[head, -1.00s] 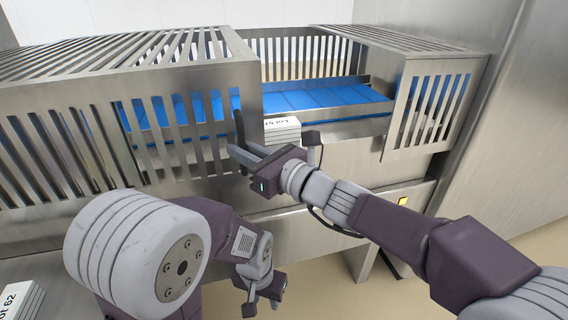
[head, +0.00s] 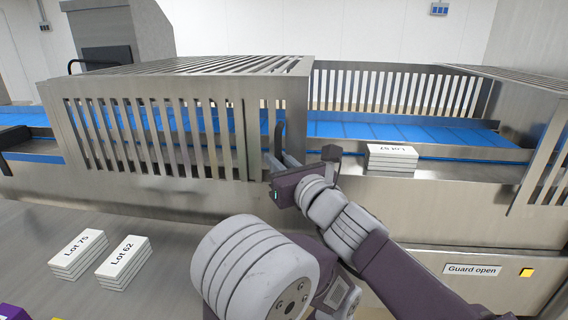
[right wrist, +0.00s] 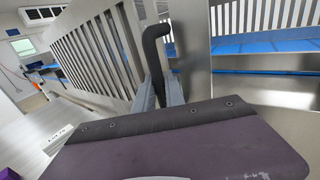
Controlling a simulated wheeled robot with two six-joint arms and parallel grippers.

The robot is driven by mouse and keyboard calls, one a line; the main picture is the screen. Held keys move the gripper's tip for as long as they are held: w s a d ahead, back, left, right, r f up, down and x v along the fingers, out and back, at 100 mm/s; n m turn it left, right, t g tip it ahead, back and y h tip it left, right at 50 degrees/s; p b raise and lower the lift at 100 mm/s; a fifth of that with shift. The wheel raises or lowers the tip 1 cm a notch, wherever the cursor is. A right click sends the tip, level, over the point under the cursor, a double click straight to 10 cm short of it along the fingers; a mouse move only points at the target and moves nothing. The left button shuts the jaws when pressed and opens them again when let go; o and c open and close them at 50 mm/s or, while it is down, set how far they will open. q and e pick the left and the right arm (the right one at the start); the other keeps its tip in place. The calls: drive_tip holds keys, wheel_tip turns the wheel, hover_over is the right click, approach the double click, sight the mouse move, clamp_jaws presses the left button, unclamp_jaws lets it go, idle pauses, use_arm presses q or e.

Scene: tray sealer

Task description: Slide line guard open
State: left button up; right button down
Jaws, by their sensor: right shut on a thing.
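The line guard (head: 180,128) is a slatted steel cover over the blue conveyor, on the left of the head view. To its right the line lies uncovered, with the blue belt (head: 400,131) showing. A dark handle (head: 279,137) stands at the guard's right end; it also shows as a black bent bar in the right wrist view (right wrist: 150,50). My right gripper (head: 280,163) is shut on the handle, its fingers around the lower part. My left gripper is not in the head view.
A stack labelled Lot 57 (head: 391,158) rests by the belt right of the guard. Stacks Lot 75 (head: 77,254) and Lot 62 (head: 124,262) lie on the steel table at lower left. A "Guard open" label (head: 472,269) sits beside a yellow indicator (head: 526,272). Another slatted cover (head: 540,150) stands at right.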

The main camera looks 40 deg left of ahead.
drive_tip(key=c, duration=1.7)
unclamp_jaws()
drive_tip(key=shift+s, duration=0.1)
drive_tip(key=shift+d, duration=0.15)
drive_tip(key=b+v, duration=0.2)
drive_tip(key=v, duration=0.6)
drive_tip(key=shift+s+d+b, duration=0.2)
drive_tip(key=shift+d+b, duration=0.15)
drive_tip(key=shift+r, duration=0.1)
